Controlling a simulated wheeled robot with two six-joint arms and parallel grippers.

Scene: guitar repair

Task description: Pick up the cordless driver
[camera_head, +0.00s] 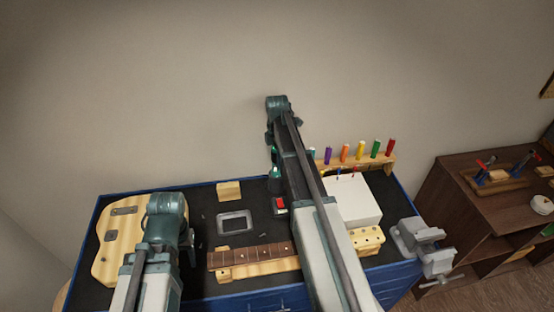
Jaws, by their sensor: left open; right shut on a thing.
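My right arm reaches over the middle of the bench, with its wrist high against the wall. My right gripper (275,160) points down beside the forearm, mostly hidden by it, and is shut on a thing. A small red and dark piece (280,204) shows below it at bench height; it looks like part of the cordless driver, whose rest is hidden. I cannot tell whether it is clear of the bench. My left gripper (189,246) is open and low over the bench's left side, between the guitar body and the fretboard, with its fingers partly hidden.
The blue-edged bench (200,276) holds a guitar body (112,245), a fretted neck (252,255), a grey frame (235,223), a wooden block (229,191) and a white box (354,203). A rack of coloured handles (375,160) stands behind; a vise (420,238) is at right.

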